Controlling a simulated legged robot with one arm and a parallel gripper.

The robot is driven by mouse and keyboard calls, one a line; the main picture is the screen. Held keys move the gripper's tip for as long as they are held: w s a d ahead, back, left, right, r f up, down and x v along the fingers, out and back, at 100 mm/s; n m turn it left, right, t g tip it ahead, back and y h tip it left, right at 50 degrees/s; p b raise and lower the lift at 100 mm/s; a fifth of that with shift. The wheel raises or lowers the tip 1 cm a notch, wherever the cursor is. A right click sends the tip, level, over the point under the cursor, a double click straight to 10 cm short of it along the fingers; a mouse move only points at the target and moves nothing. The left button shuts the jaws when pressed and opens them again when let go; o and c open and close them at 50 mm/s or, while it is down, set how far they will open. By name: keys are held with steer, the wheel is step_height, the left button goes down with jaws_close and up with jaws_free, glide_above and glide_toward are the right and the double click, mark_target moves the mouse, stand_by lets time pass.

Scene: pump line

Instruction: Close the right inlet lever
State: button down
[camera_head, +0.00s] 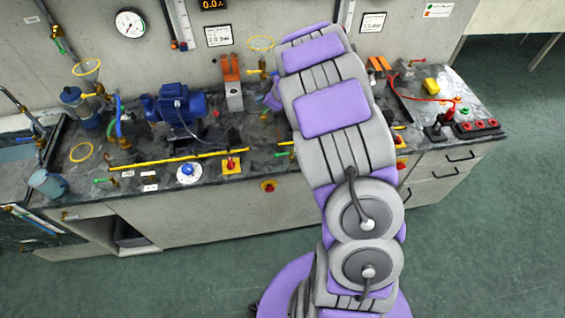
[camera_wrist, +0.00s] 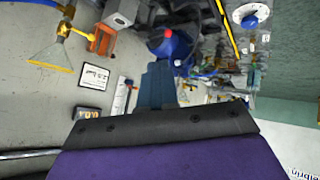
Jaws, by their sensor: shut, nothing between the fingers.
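I cannot pick out the right inlet lever for certain; my arm covers most of the right pump area in the head view. A small green lever (camera_head: 283,154) shows just left of my arm, near a yellow pipe; I cannot tell whether it is the right inlet lever. Another green lever (camera_head: 103,181) is at the left end of the long yellow pipe (camera_head: 185,157). My gripper (camera_wrist: 160,78) is shut and empty in the wrist view, apart from any lever. In the head view its fingers are hidden behind my arm.
A blue motor (camera_head: 182,108) stands on the bench left of my arm; it also shows in the wrist view (camera_wrist: 178,48). An orange-topped block (camera_head: 232,82) is beside it. A white dial with a blue knob (camera_head: 189,171) is near the front edge. Floor before the bench is clear.

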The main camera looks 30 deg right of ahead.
steer(key=s+d+f+n+g+b, duration=0.2)
steer(key=s+d+f+n+b, duration=0.1)
steer(key=s+f, duration=0.35)
steer(key=s+d+f+n+g+b, duration=0.25)
steer(key=s+f, duration=0.25)
steer(key=s, duration=0.3)
steer(key=b, duration=0.3)
glide_toward(283, 154)
steer(key=shift+m+t+h, duration=0.25)
steer(key=shift+t+h, duration=0.1)
steer(key=shift+h, duration=0.05)
steer(key=a+f, duration=0.1)
steer(key=s+a+f, duration=0.1)
steer(key=a+f, duration=0.2)
steer(key=shift+s, duration=0.4)
steer(key=shift+w+d+f+b, duration=0.1)
steer(key=shift+w+f+b, duration=0.15)
steer(key=shift+w, duration=0.2)
steer(key=shift+w+d+f+b, duration=0.1)
steer(key=shift+w+f, duration=0.25)
steer(key=shift+w, duration=0.15)
steer(key=shift+w+d+f, duration=0.1)
steer(key=shift+w+f, duration=0.25)
steer(key=shift+w, duration=0.35)
steer(key=shift+r, duration=0.1)
